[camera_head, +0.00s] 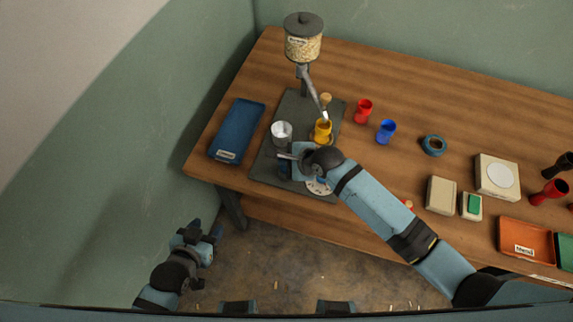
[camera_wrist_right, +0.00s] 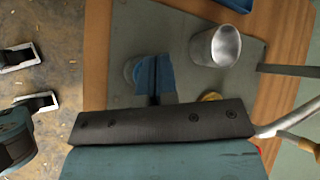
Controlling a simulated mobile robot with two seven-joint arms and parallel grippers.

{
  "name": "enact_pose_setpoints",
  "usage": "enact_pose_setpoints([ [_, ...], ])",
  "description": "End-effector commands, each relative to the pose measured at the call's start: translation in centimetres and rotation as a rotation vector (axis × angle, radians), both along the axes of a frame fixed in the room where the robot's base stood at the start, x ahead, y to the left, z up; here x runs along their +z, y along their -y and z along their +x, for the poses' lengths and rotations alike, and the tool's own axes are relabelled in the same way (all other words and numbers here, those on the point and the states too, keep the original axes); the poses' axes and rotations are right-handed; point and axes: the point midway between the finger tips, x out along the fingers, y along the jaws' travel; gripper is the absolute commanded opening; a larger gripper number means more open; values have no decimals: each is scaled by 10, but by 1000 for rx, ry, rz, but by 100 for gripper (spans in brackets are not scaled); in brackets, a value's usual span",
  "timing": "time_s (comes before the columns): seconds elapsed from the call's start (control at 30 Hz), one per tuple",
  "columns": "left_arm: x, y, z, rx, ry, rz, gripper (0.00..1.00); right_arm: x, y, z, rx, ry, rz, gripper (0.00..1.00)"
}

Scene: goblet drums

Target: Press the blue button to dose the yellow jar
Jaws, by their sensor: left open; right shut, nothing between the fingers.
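The yellow jar (camera_head: 322,128) stands on the dark plate (camera_head: 295,110) beneath the dispenser spout (camera_head: 324,112). A bit of its rim shows in the right wrist view (camera_wrist_right: 210,97). My right gripper (camera_head: 287,165) is shut and empty, low over the plate's front part, in front of the jar. My left gripper (camera_head: 213,233) is open and empty, off the table's front left.
A metal cup (camera_head: 281,132) stands left of the jar. A hopper (camera_head: 303,42) tops the dispenser. A blue tray (camera_head: 236,132) lies at left. Red (camera_head: 364,110) and blue (camera_head: 386,131) cups stand right. Boxes and an orange tray (camera_head: 527,240) lie further right.

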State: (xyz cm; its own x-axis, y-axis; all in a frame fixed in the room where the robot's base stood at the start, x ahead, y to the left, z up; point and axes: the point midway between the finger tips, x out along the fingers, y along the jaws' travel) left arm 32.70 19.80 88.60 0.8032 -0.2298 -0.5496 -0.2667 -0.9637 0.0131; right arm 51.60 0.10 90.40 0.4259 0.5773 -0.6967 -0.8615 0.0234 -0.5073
Motion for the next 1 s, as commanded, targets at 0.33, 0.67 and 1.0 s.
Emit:
enact_pose_setpoints([
  [0.33,0,0,0,0,-1,0,54,0,0,0,0,0,0,0],
  [0.67,0,1,0,-1,-1,0,54,0,0,0,0,0,0,0],
  [1.0,5,1,0,-1,-1,0,54,-7,0,0,-1,-2,1,0],
])
